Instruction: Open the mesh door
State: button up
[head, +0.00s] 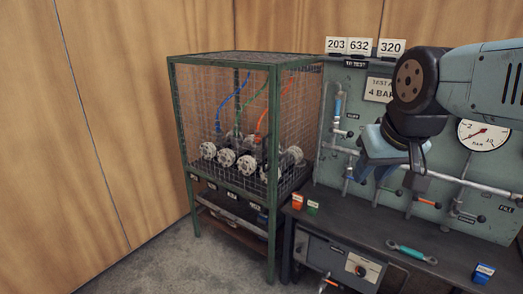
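The mesh door (205,100) is on the front of a green-framed wire cage left of centre. It looks shut, flush with the frame; I cannot make out a handle or latch. Several pale round flanged fittings (226,157) and blue, green and orange hoses show in the cage area. My gripper (373,178) hangs from the arm at right, pointing down, in front of the panel and well right of the cage. Its fingers look apart with nothing between them. It touches nothing that I can see.
A grey-green panel (335,185) with pipes, valves and a gauge (483,135) stands right of the cage. Below it, a dark bench (350,228) holds a teal tool (411,253) and small orange, green and blue blocks. Concrete floor (165,265) is clear before the cage; wooden walls stand behind.

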aim_at(272, 69)
jog(key=z, duration=0.1)
jog(key=i, duration=0.85)
jog(key=u, duration=0.05)
